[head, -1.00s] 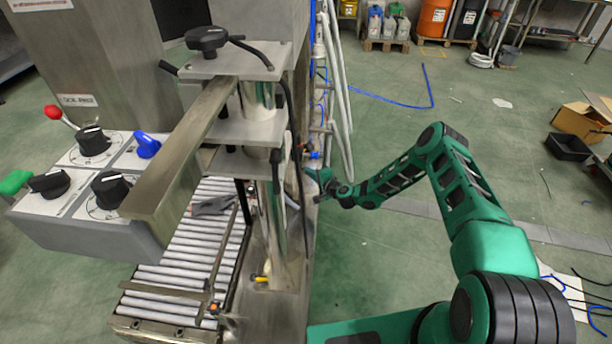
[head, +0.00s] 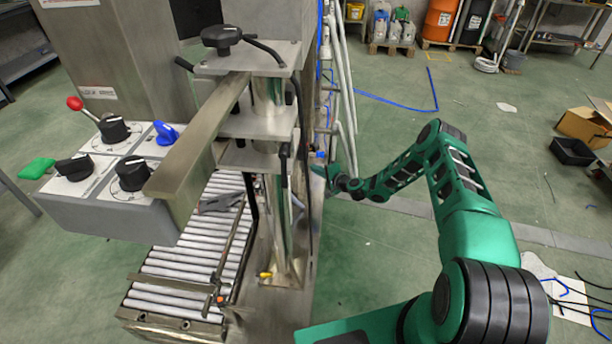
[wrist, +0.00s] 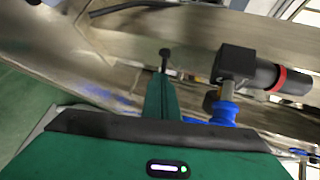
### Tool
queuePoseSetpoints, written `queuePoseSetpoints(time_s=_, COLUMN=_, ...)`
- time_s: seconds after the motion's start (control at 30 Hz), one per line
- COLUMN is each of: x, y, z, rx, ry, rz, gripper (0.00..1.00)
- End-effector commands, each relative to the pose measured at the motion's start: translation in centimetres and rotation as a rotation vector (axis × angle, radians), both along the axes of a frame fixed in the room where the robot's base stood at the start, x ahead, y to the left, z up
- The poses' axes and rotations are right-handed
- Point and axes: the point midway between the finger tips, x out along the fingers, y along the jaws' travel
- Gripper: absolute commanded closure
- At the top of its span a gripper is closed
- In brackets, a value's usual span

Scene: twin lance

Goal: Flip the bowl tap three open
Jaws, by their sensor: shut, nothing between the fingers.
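A small blue fitting (head: 320,155), possibly a tap, shows at the right side of the steel machine in the head view. In the wrist view, a blue fitting (wrist: 224,112) sits under a black cylinder with a red ring (wrist: 268,76), right of my gripper. I cannot tell which tap is number three or its handle position. My gripper (wrist: 165,56) is shut and empty, its narrow tip pointing at the steel frame, left of and apart from the black cylinder. In the head view my gripper (head: 332,178) is beside the machine's right edge, partly hidden by it.
The machine has a control box with knobs (head: 110,165), a steel column (head: 280,220) and a roller conveyor (head: 190,265). White pipes (head: 342,90) stand behind my gripper. Green floor to the right is open, with a cardboard box (head: 582,122) and a black crate (head: 571,151) farther off.

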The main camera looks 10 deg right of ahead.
Motion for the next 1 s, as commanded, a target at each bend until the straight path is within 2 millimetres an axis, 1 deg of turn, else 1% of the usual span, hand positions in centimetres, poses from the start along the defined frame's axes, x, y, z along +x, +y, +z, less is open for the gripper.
queuePoseSetpoints(time_s=0.03, x=0.2, y=-0.4, z=0.0, rx=0.0, ry=0.0, rz=-0.003, gripper=1.0)
queuePoseSetpoints(time_s=0.4, x=1.8, y=-0.8, z=0.0, rx=-0.001, ry=0.0, rz=-0.005, gripper=1.0)
queuePoseSetpoints(time_s=0.7, x=2.5, y=-0.8, z=0.0, rx=0.0, ry=0.0, rz=-0.006, gripper=1.0)
queuePoseSetpoints(time_s=1.0, x=2.7, y=-0.7, z=0.0, rx=0.0, ry=0.0, rz=-0.006, gripper=1.0)
